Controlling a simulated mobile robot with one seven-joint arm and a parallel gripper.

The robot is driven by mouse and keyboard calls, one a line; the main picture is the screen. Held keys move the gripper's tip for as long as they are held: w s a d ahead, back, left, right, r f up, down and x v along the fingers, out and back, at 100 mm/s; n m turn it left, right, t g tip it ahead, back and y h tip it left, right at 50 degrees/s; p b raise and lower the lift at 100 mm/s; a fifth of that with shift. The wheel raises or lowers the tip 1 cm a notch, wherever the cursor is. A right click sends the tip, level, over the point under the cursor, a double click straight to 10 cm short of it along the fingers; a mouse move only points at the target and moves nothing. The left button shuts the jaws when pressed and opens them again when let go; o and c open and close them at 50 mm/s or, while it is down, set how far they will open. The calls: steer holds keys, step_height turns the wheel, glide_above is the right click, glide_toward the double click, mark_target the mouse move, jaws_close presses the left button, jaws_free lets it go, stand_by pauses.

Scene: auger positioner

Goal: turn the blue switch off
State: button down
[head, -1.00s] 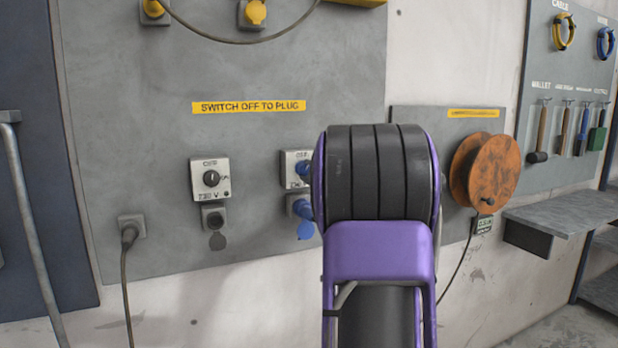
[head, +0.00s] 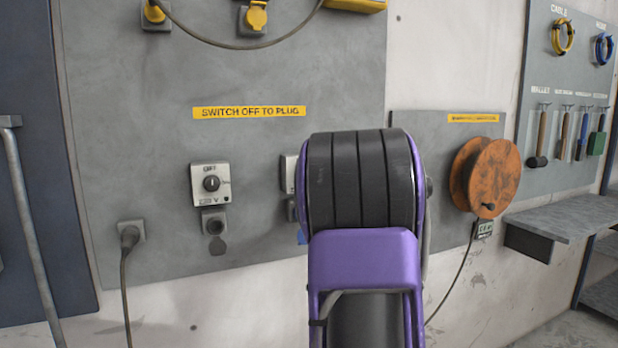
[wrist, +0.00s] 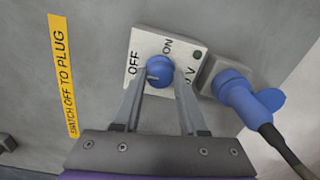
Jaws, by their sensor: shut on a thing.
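The blue switch (wrist: 158,67) is a round knob on a white plate (wrist: 140,42) marked OFF and ON in the wrist view. My gripper (wrist: 160,80) has one finger on each side of the knob and is shut on it. A small mark shows on the knob's left side, but its exact setting is hard to tell. In the head view my arm hides the knob and gripper; only a strip of its white plate (head: 287,174) shows.
A blue plug (wrist: 245,97) with a dark cable sits in the socket beside the switch plate. In the head view, a black-knobbed switch (head: 211,184) is to the left and an orange cable reel (head: 487,177) to the right. A yellow label (head: 249,112) is above.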

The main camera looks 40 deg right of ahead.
steer(key=shift+c, duration=2.3)
jaws_free()
steer(key=shift+s, duration=0.15)
